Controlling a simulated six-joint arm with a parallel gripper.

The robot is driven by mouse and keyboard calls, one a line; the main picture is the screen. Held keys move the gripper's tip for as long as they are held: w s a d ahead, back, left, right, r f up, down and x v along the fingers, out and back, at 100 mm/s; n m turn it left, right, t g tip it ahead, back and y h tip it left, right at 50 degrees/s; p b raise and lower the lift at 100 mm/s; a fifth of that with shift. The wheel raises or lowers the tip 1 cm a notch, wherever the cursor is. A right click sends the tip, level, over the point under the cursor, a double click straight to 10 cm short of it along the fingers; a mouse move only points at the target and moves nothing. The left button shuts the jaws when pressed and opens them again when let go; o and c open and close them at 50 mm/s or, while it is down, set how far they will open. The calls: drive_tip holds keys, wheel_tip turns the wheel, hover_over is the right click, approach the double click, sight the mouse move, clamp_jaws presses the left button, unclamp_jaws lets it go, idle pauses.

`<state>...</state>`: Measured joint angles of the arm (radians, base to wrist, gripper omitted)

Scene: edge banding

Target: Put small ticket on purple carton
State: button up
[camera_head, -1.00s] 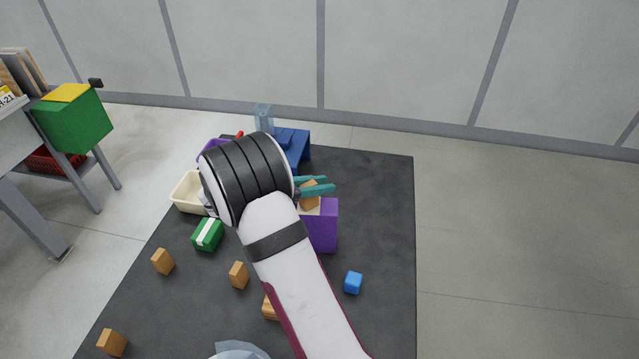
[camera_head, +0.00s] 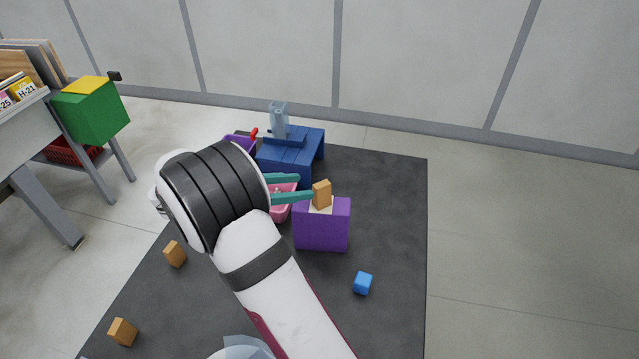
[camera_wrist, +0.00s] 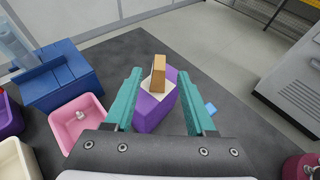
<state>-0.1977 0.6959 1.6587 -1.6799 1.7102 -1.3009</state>
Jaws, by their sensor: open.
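The purple carton (camera_head: 322,232) stands on the dark mat. A small pale ticket (camera_head: 314,208) lies on its top, and a tan wooden block (camera_head: 321,192) stands on the ticket and covers part of it. In the wrist view the block (camera_wrist: 158,74) stands upright over the white ticket (camera_wrist: 150,88) on the purple carton (camera_wrist: 152,112). My gripper (camera_head: 305,187) is open and empty. Its teal fingers point toward the block from the left in the head view, with the block ahead of the fingertips.
A blue table-like stand (camera_head: 290,150) is behind the carton, and a pink bin (camera_head: 281,204) is beside it. A blue cube (camera_head: 363,283) and wooden blocks (camera_head: 175,254) lie on the mat (camera_head: 390,220). The mat's right side is mostly clear.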

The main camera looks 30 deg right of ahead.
drive_tip(key=s+a+r+m+g+y, duration=0.1)
drive_tip(key=s+a+m+y, duration=0.25)
drive_tip(key=s+m, duration=0.5)
drive_tip(key=s+a+r+m+g+y, duration=0.15)
drive_tip(key=s+m+y, duration=0.35)
drive_tip(key=s, duration=0.6)
drive_tip(key=s+a+f+m+t+y, duration=0.1)
drive_tip(key=s+a+m+t+y, duration=0.1)
drive_tip(key=s+a+m+y, duration=0.4)
drive_tip(key=s+a+m, duration=0.4)
drive_tip(key=shift+s+a+f+y, duration=0.2)
drive_tip(key=shift+a+f+y, duration=0.05)
drive_tip(key=shift+a+y, duration=0.1)
